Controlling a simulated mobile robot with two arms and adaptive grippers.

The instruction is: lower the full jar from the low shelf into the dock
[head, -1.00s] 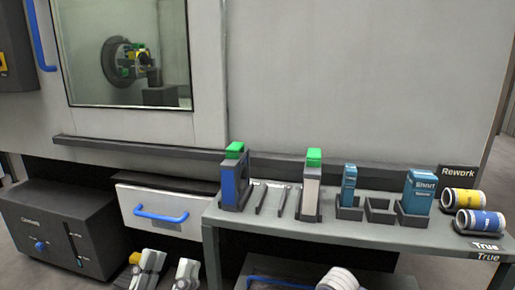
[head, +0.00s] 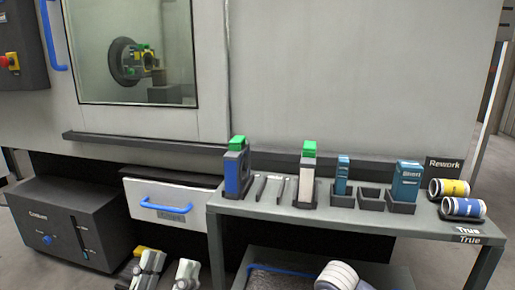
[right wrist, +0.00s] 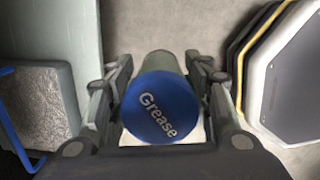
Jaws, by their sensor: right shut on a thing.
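A jar with a blue lid marked "Grease" (right wrist: 160,108) fills the middle of the right wrist view, seen lid-on, with its grey body behind. My right gripper (right wrist: 160,92) is shut on it, one finger on each side. Grey floor shows around the jar. The head view does not show the jar or the right fingers. My left gripper (head: 168,272) is at the bottom left of the head view, its two grey fingers apart with nothing between them. The low shelf (head: 392,272) is partly visible under the bench. I cannot make out the dock.
The bench (head: 330,213) carries gauges, tools, teal boxes and two rolls (head: 463,207). A rough grey block (right wrist: 38,105) beside a blue bar lies left of the jar. A black coolant box (head: 70,225) and a white drawer (head: 165,204) stand at left.

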